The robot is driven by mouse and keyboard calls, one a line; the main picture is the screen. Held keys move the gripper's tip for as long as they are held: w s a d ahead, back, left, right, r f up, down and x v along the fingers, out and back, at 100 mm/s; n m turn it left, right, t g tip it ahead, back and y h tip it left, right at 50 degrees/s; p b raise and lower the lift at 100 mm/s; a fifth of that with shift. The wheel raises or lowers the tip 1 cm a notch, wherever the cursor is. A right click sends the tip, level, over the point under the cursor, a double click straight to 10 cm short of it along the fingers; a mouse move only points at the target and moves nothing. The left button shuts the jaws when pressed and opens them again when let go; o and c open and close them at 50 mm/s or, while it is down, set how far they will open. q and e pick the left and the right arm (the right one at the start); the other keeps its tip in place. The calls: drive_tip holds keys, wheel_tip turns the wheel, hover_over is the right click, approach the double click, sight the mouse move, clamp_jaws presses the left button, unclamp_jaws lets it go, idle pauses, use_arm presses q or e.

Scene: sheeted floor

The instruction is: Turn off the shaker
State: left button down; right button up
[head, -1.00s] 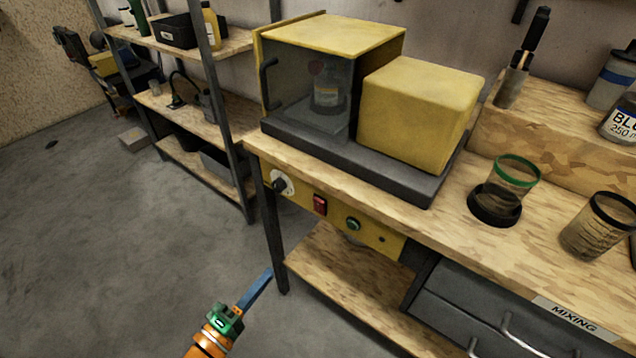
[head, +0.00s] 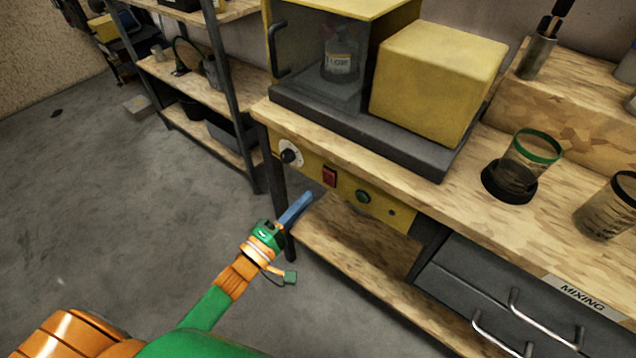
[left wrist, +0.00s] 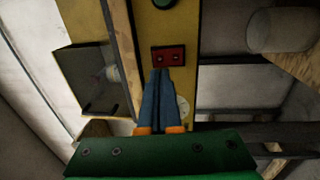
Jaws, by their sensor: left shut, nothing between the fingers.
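The shaker (head: 437,82) is a yellow box with a dark-windowed chamber on a dark base, on the wooden bench. A bottle (head: 341,58) stands inside the chamber. Its yellow control panel (head: 376,203) under the bench edge carries a dial (head: 290,155), a red switch (head: 329,176) and a green button (head: 363,196). My left gripper (head: 306,197) is shut and empty, its blue fingers in front of and just below the red switch. In the left wrist view the fingertips (left wrist: 163,72) point at the red switch (left wrist: 168,56); contact cannot be told. My right gripper is not in view.
A green-rimmed cup (head: 533,160) sits in a dark ring on the bench, with a black-rimmed cup (head: 608,207) to its right. Drawers (head: 500,300) with metal handles are below. A shelf rack (head: 228,95) stands at the left.

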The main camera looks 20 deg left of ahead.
sight(326, 176)
use_arm(q)
drive_tip(key=x, duration=0.5)
drive_tip(key=shift+w, duration=0.15)
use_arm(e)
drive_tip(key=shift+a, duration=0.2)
